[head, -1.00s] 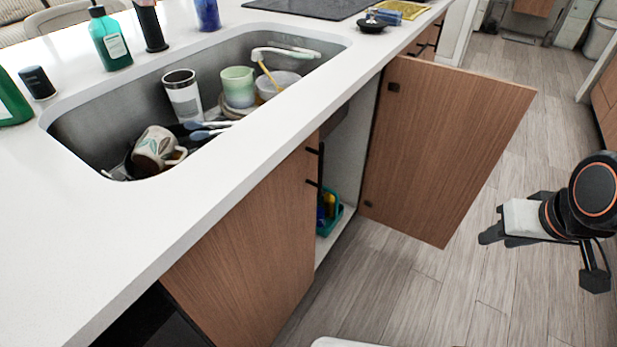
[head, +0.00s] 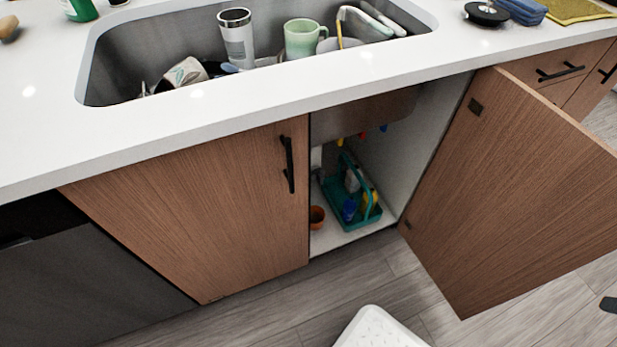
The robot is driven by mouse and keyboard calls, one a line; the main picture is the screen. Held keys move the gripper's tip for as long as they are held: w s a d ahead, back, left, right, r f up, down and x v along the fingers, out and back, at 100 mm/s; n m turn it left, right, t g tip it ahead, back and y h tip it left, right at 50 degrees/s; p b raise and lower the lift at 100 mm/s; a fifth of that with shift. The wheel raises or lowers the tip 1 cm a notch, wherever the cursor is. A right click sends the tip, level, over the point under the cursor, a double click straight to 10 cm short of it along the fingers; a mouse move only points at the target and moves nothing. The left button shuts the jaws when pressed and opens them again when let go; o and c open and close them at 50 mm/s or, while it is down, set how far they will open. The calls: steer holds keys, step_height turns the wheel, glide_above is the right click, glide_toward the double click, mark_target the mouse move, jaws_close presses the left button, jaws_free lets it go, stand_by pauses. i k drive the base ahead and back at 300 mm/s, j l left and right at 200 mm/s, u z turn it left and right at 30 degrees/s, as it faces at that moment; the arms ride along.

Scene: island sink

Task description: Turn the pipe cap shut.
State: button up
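The cabinet under the sink stands open on its right side, and its inside (head: 345,240) shows in the head view. A pale upright piece (head: 316,157), perhaps part of a pipe, shows at the left of the opening. Small yellow, red and blue parts (head: 362,136) hang below the sink basin; I cannot tell what they are. I cannot make out the pipe cap for sure. Only a small dark tip of my gripper (head: 608,304) shows at the right edge, outside the cabinet and beyond the open door. Whether it is open or shut is hidden.
The open door (head: 520,190) swings out at the right of the opening. The closed door (head: 200,215) is at the left. A teal caddy (head: 366,218) with bottles and a small orange-brown pot (head: 316,214) stand on the cabinet floor. The wooden floor in front is mostly clear.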

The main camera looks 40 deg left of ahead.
mark_target(318, 174)
steer(key=l+u, duration=0.1)
steer(key=u, duration=1.4)
steer(key=k+j+u, duration=0.1)
steer(key=j, duration=0.3)
steer(key=k+j+u, duration=0.1)
steer(key=j, duration=0.25)
steer(key=k+j+u, duration=0.1)
steer(key=j, duration=0.35)
steer(key=k+j, duration=0.15)
steer(key=j, duration=0.25)
steer(key=k+j+u, duration=0.15)
steer(key=j, duration=0.25)
steer(key=i+l, duration=0.4)
steer(key=l, duration=0.1)
